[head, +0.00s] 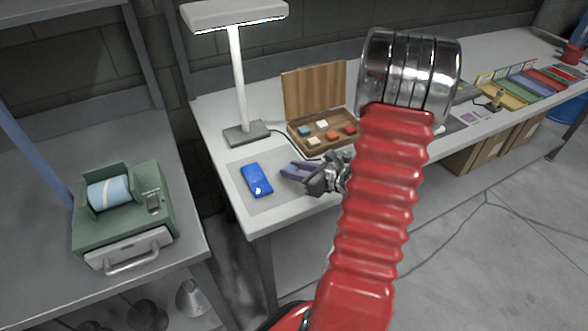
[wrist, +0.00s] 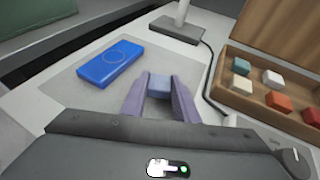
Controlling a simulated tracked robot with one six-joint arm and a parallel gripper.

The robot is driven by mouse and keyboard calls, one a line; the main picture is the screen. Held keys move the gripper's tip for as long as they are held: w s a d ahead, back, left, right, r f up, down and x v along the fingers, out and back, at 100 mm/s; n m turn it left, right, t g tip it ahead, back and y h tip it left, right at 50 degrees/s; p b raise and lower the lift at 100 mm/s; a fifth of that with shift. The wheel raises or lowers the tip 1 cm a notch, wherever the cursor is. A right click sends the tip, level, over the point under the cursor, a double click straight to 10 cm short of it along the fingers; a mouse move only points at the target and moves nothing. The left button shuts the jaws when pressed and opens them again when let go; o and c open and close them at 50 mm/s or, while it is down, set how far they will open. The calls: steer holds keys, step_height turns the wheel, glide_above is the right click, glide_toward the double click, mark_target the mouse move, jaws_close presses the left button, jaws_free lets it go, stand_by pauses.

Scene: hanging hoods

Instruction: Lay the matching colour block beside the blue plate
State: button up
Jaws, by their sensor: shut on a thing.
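The blue plate (head: 257,180) lies flat on a grey mat on the near left part of the workbench, and it also shows at upper left in the wrist view (wrist: 110,63). My gripper (head: 290,175) is over the mat, to the right of the plate. In the wrist view its purple fingers (wrist: 159,92) are shut on a small blue-grey block (wrist: 159,85). The block is apart from the plate, with a strip of mat showing between them. I cannot tell whether the block touches the mat. In the head view the fingers hide the block.
A wooden box (head: 318,142) with an open lid holds several coloured blocks behind my gripper. A lamp (head: 245,132) stands behind the plate. The grey mat (wrist: 72,101) has bare room around the plate. A green device (head: 120,215) sits on the left bench.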

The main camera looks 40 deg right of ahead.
steer(key=shift+f, duration=0.35)
steer(key=o, duration=1.1)
steer(key=shift+o, duration=0.2)
steer(key=v, duration=1.3)
steer(key=shift+s, duration=0.4)
